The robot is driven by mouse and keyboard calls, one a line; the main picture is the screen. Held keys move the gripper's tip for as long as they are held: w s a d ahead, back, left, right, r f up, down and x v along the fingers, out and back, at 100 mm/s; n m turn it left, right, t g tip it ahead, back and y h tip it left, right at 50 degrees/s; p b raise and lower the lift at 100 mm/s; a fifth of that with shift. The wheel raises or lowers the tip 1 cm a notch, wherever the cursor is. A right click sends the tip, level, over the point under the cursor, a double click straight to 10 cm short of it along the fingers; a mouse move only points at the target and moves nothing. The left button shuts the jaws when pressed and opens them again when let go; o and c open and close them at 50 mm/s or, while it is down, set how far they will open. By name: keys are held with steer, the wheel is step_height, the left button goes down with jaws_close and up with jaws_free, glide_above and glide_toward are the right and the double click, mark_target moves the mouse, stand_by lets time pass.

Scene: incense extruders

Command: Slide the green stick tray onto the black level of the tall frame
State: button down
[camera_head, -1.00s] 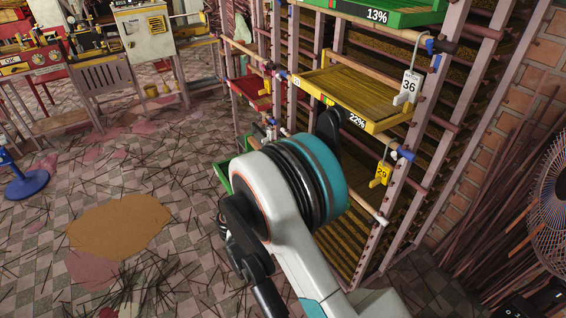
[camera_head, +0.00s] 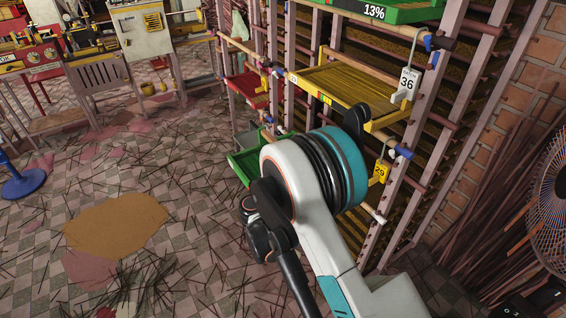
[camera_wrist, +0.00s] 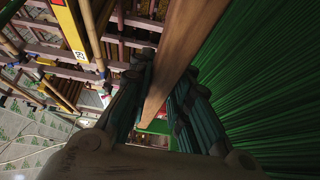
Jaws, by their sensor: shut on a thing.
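In the wrist view, my gripper (camera_wrist: 158,105) is shut on a long wooden edge of the green stick tray. The tray's dense green sticks (camera_wrist: 265,75) fill the right side of that view. In the head view, a green tray rim (camera_head: 245,168) shows just left of my arm, beside the frame; it appears to be the held tray, mostly hidden. My gripper is hidden behind my arm there. The tall frame (camera_head: 283,50) has pinkish posts and stacked rungs with blue clips. I cannot make out its black level.
A yellow stick tray (camera_head: 352,92) marked 22% and a green tray (camera_head: 400,12) marked 13% sit higher in the frame. A fan (camera_head: 548,215) stands at right. Stick-littered floor (camera_head: 190,255) lies open at left.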

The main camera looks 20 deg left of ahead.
steer(key=w+d+f, duration=0.1)
steer(key=w+d, duration=0.7)
steer(key=w, duration=0.3)
steer(key=w+d+f, duration=0.1)
steer(key=w+d, duration=0.8)
steer(key=w, duration=0.2)
steer(key=shift+w+d+f, duration=0.15)
steer(key=shift+d+f, duration=0.1)
stand_by(0.7)
steer(key=c, duration=1.1)
jaws_free()
steer(key=s+a, duration=0.8)
steer(key=s, duration=0.2)
steer(key=shift+s, duration=0.15)
stand_by(0.7)
